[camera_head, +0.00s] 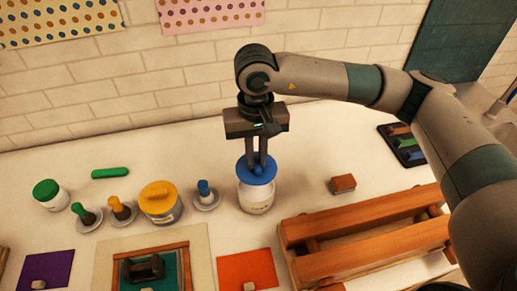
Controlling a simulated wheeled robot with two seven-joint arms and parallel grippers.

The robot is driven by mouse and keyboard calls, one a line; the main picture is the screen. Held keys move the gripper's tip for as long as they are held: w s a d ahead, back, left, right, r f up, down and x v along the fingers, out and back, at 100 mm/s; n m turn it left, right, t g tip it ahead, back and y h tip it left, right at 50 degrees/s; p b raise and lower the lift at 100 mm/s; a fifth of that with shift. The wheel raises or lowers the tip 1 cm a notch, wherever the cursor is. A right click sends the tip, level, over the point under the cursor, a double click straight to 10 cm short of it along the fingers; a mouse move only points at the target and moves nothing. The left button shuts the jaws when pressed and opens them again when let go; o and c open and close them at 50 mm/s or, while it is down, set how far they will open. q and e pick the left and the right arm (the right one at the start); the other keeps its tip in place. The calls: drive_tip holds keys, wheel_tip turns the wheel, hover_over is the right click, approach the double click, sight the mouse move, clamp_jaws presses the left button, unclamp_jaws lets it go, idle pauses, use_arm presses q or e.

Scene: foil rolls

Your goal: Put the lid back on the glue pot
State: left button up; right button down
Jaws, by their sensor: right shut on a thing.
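The glue pot (256,198) is a white jar standing on the table below my right gripper. A blue lid (243,174) is at its mouth and looks about level. I cannot tell whether the lid rests on the rim or sits just above it. My right gripper (257,168) points down and is shut on the lid's middle. The fingertips partly cover the lid. My left gripper is not in view.
To the left stand a green-lidded jar (48,194), a yellow-lidded jar (160,201) and small coloured-handled tools on saucers, one blue (204,192). A wooden rack (370,239) lies right, with a small brown block (342,184) behind it. The table behind the pot is clear.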

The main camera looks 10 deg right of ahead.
sight(256, 162)
drive_tip(key=shift+a, duration=0.1)
idle(0.4)
drive_tip(key=shift+f, duration=0.15)
drive_tip(key=shift+f, duration=2.2)
drive_tip(key=shift+f+b, duration=0.8)
drive_tip(key=shift+b, duration=0.6)
drive_tip(key=shift+b, duration=1.5)
drive_tip(key=shift+f+b, duration=0.2)
drive_tip(key=shift+b, duration=1.25)
idle(0.8)
